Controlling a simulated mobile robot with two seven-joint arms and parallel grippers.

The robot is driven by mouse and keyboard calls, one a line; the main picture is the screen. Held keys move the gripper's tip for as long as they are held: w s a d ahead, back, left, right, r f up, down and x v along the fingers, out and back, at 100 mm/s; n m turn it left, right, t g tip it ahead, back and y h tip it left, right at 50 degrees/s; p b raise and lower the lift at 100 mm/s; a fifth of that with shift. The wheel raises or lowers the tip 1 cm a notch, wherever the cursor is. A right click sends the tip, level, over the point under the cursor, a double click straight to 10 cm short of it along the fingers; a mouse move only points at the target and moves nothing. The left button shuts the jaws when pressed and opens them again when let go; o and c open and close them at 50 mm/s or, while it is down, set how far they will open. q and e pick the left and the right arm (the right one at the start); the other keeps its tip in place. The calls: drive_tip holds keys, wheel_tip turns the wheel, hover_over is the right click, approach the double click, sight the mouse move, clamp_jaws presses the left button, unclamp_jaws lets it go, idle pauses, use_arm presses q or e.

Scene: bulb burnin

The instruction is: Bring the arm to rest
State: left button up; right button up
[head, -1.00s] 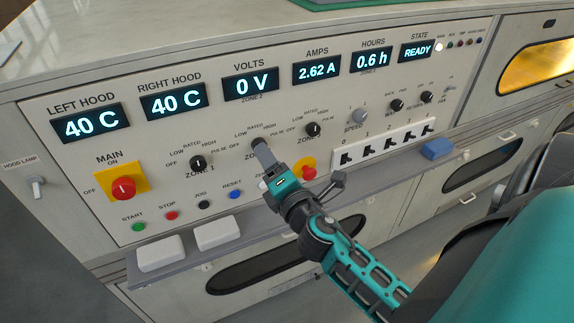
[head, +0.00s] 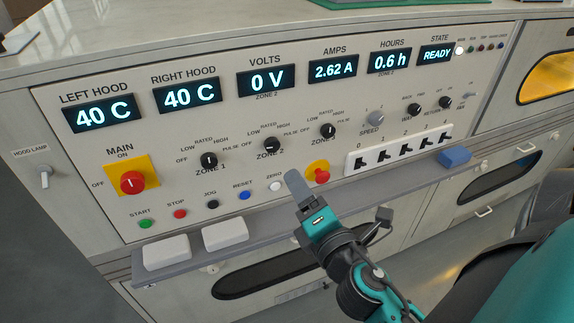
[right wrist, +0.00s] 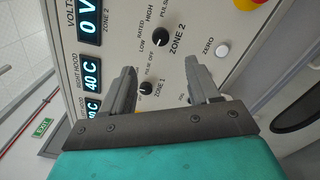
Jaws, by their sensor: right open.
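My right gripper (head: 296,188) is in front of the control panel, below and right of the ZONE 2 knob (head: 271,145). In the right wrist view its two fingers (right wrist: 160,82) stand apart with nothing between them. The ZONE 2 knob also shows there (right wrist: 163,34), beyond the fingertips and clear of them. My right arm reaches in from the lower right of the head view. My left gripper is in neither view.
A grey ledge (head: 330,193) runs under the panel, with white blocks (head: 167,252) and a blue block (head: 455,156) on it. A red emergency button (head: 321,176) and a row of black switches (head: 407,148) are close to the gripper. The VOLTS display (head: 266,80) reads 0 V.

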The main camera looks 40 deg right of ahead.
drive_tip(key=s+a+f+m+g+y, duration=0.1)
drive_tip(key=a+f+m+g+y, duration=0.1)
drive_tip(key=f+m, duration=0.4)
drive_tip(key=s+a+f+m+g+y+p, duration=0.1)
drive_tip(key=s+a+f+m+g+y, duration=0.1)
drive_tip(key=a+f+m, duration=0.2)
drive_tip(key=s+a+f+m+g+y, duration=0.1)
drive_tip(key=a+f+m+g+y, duration=0.1)
drive_tip(key=f+m, duration=0.6)
drive_tip(key=shift+s+a+f+g+p, duration=0.4)
drive_tip(key=shift+a+f, duration=0.1)
drive_tip(key=shift+a, duration=0.25)
